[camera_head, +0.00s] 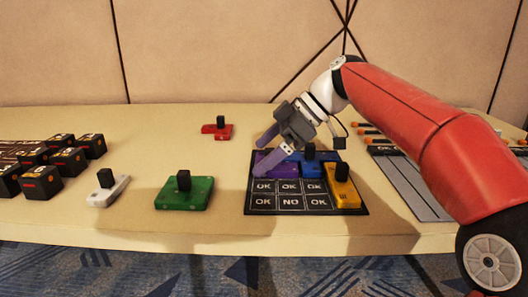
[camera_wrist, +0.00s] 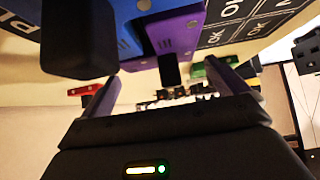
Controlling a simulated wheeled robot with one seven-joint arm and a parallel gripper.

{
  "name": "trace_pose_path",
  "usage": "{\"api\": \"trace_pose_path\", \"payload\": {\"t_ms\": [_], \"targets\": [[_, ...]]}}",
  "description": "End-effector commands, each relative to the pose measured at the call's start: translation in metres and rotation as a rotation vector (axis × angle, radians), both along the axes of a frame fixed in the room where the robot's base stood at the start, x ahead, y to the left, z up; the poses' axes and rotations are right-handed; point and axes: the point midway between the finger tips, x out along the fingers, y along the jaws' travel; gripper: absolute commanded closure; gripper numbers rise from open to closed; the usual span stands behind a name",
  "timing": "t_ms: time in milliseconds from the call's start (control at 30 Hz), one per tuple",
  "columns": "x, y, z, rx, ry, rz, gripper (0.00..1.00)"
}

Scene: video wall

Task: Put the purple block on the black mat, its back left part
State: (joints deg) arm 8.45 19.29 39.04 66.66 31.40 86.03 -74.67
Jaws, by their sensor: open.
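The purple block (camera_head: 287,171) lies on the back left part of the black mat (camera_head: 304,211), beside a blue block (camera_head: 310,170). My gripper (camera_head: 268,150) is open at the mat's back left, with its fingers partly in front of the purple block. In the wrist view the purple block (camera_wrist: 181,32) shows its black knob (camera_wrist: 170,70) between my two fingertips (camera_wrist: 160,75), with space on both sides. I cannot tell whether the block lies fully flat.
A yellow block (camera_head: 342,188) stands on the mat's right side. A green block (camera_head: 184,194), a white block (camera_head: 108,190) and a red block (camera_head: 217,130) lie on the table to the left. Several black cubes (camera_head: 42,183) stand at the far left. A grey panel (camera_head: 410,187) lies right.

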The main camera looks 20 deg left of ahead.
Motion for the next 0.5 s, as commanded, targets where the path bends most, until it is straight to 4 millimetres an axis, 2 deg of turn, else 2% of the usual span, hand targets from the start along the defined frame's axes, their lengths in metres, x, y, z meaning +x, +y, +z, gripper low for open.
{"api": "trace_pose_path", "payload": {"t_ms": [300, 500], "targets": [[0.013, -0.047, 0.051, 0.001, -0.002, -0.004, 0.02], [0.017, -0.069, 0.072, 0.0, 0.0, -0.001, 0.02]]}}
